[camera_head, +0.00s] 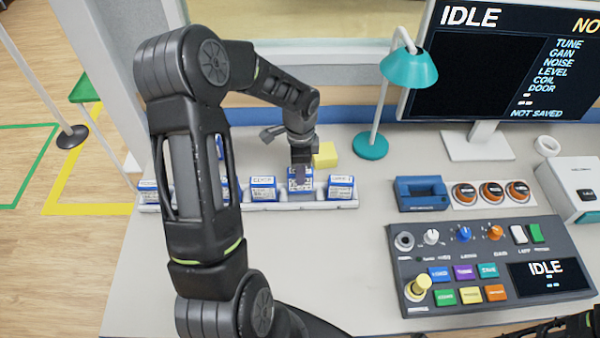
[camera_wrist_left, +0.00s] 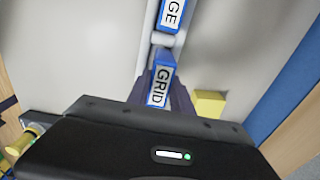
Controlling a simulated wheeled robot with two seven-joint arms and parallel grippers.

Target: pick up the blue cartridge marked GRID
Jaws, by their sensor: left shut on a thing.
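The blue cartridge marked GRID (camera_wrist_left: 160,86) shows in the left wrist view with its white label between my left gripper's fingers. In the head view the same cartridge (camera_head: 300,184) is in the row on the white rack (camera_head: 290,205), partly covered by the gripper. My left gripper (camera_head: 300,172) comes down on it from above and is shut on it. I cannot tell whether the cartridge is clear of the rack. Another blue cartridge, with a label ending in GE (camera_wrist_left: 171,14), lies ahead of it in the wrist view. My right gripper is not clearly in view.
Neighbouring blue cartridges stand to the right (camera_head: 341,188) and left (camera_head: 262,189) in the rack. A yellow block (camera_head: 326,155) is close behind the gripper. A teal lamp (camera_head: 371,146), a monitor (camera_head: 478,138) and a control panel (camera_head: 470,235) are to the right. The front table is clear.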

